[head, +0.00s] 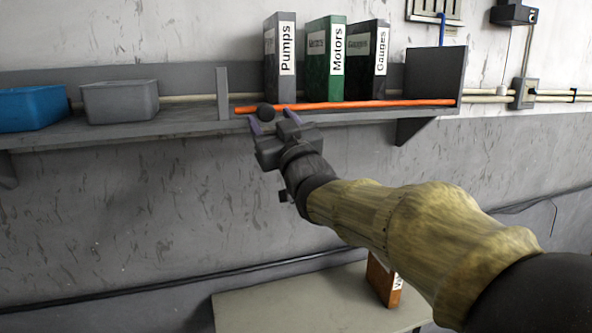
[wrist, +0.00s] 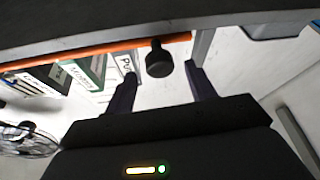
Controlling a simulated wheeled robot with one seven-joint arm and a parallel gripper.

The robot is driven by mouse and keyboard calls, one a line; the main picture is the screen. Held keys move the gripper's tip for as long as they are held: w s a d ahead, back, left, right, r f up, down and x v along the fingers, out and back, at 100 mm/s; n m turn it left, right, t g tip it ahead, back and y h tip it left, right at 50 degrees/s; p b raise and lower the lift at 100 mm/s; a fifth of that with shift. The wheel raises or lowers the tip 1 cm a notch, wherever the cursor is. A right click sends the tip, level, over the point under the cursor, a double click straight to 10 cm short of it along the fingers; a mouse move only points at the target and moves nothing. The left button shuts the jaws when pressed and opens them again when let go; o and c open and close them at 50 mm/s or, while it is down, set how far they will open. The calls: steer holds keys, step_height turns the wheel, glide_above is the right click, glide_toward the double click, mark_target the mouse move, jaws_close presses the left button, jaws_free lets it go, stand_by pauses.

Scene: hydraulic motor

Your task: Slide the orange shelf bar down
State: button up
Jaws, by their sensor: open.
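The orange shelf bar (head: 370,104) runs across the front of the wall shelf, before the binders, from a grey upright divider to the right end panel. A dark round knob (head: 266,112) sits near its left end. In the wrist view the bar (wrist: 90,49) crosses the upper left, and the knob (wrist: 158,62) stands out between and just beyond the fingertips. My gripper (head: 270,118) is open at the shelf's front edge, its fingers on either side of the knob. It also shows in the wrist view (wrist: 160,80). I cannot tell whether either finger touches the knob.
Binders marked Pumps (head: 280,60), Motors (head: 326,60) and Gauges (head: 368,62) stand behind the bar. A blue bin (head: 32,108) and a grey bin (head: 120,101) sit left on the shelf (head: 160,127). Below, an orange-brown binder (head: 383,282) stands on a pale table (head: 290,308).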

steer(key=b+v, duration=0.5)
steer(key=v, duration=0.7)
steer(key=shift+f, duration=0.1)
steer(key=w+d+f+m+g+h, duration=0.2)
steer(key=d+f+g+h, duration=0.15)
steer(key=f, duration=0.95)
steer(key=w+d+f+m+g+h, duration=0.1)
steer(key=d+f+m+g+h, duration=0.2)
steer(key=f, duration=0.9)
steer(key=s+d+f+g+h, duration=0.1)
steer(key=s+d+f+g, duration=0.1)
steer(key=s+f+g, duration=0.3)
steer(key=s+d+f+m+g+h, duration=0.1)
steer(key=s+d+f+g, duration=0.2)
steer(key=s+f+g, duration=0.3)
steer(key=s+f, duration=0.5)
steer(key=f, duration=0.6)
steer(key=shift+d+m, duration=0.2)
steer(key=shift+m, duration=0.1)
